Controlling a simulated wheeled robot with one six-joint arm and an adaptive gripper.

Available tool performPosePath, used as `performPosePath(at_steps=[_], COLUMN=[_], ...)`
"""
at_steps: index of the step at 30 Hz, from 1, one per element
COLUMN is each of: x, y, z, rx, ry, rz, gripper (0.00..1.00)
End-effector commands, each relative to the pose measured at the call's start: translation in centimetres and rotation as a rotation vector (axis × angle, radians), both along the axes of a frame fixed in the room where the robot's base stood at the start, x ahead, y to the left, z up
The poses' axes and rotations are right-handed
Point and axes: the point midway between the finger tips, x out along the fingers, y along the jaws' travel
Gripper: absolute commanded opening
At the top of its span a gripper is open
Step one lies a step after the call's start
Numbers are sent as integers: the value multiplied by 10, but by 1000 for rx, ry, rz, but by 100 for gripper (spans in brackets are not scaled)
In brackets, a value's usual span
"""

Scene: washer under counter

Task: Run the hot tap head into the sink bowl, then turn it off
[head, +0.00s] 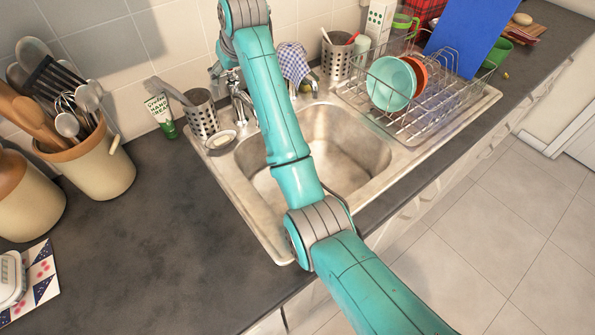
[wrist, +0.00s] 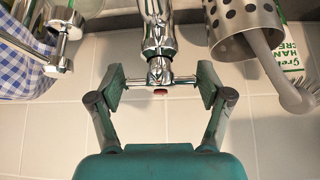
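The hot tap (head: 240,103) is chrome and stands at the back left of the sink. In the wrist view its cross handle (wrist: 158,77) has a red dot and lies between my fingers. My gripper (wrist: 160,88) is open, one finger on each side of the handle; I cannot tell whether either finger touches it. In the head view my arm mostly hides the gripper. The steel sink bowl (head: 345,140) lies below, partly covered by my arm. I see no water stream. The tap's outlet is unclear.
A second tap (head: 313,84) stands right of it beside a blue checked cloth (head: 293,62). A perforated steel holder (head: 202,116) with a brush and a green hand cream tube (head: 162,112) stand close on the left. A dish rack (head: 430,110) fills the right drainer.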

Motion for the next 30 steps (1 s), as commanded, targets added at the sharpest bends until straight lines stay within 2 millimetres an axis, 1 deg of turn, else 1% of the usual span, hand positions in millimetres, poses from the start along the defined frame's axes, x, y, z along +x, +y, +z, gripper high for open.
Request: performPosePath(at_steps=[11,30], x=[0,0], y=[0,0], z=[1,54], rx=[0,1], ry=[0,-1], rz=[2,3], gripper=[90,90])
